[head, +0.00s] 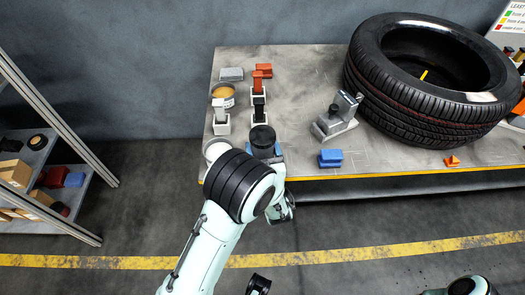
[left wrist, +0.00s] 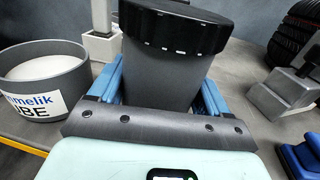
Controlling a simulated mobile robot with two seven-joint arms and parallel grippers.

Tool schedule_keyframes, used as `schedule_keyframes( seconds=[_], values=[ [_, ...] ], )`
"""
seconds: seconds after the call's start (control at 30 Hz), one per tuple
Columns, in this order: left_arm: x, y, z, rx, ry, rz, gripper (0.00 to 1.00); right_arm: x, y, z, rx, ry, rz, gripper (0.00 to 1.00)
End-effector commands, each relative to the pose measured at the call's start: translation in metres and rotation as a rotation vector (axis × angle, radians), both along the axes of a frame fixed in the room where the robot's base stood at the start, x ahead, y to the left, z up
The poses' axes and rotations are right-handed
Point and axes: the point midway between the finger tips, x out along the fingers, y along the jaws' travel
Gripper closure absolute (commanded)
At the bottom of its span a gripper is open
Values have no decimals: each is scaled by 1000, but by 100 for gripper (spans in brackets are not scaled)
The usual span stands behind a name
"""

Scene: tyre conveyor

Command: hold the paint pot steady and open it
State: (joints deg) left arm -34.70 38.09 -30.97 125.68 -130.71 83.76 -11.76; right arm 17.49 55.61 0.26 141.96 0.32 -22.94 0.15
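The paint pot (left wrist: 165,75) is grey, stands upright and wears a black lid (left wrist: 173,25). In the head view its black top (head: 262,136) shows near the table's left front edge. My left gripper (left wrist: 160,98) is low at the pot, with a blue finger on each side of it. The pot hides the fingers' inner faces, so I cannot tell whether they press on it. My left arm covers the pot's near side in the head view. My right gripper does not show; only part of my right arm is at the bottom right.
A grey clamp (head: 336,116), a blue block (head: 330,158) and a large tyre (head: 425,80) are to the right.

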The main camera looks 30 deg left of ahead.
Motion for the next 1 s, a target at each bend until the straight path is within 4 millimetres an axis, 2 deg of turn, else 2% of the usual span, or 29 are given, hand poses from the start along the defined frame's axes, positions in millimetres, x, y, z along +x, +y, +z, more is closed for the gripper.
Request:
schedule_keyframes(
  seconds=[0.03, 0.07, 0.3, 0.47, 0.67, 1.0],
  values=[
    [0, 0, 1, 1, -2, 0, 70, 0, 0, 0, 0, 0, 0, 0],
    [0, 0, 1, 1, -2, 0, 77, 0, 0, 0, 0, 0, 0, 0],
    [0, 0, 3, 0, -3, 1, 77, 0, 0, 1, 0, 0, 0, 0],
    [0, 0, 15, 0, -6, 1, 77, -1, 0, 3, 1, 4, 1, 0],
    [0, 0, 54, -4, -10, 2, 77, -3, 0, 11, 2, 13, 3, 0],
    [0, 0, 150, -7, -11, 0, 77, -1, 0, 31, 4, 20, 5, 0]
  ],
)
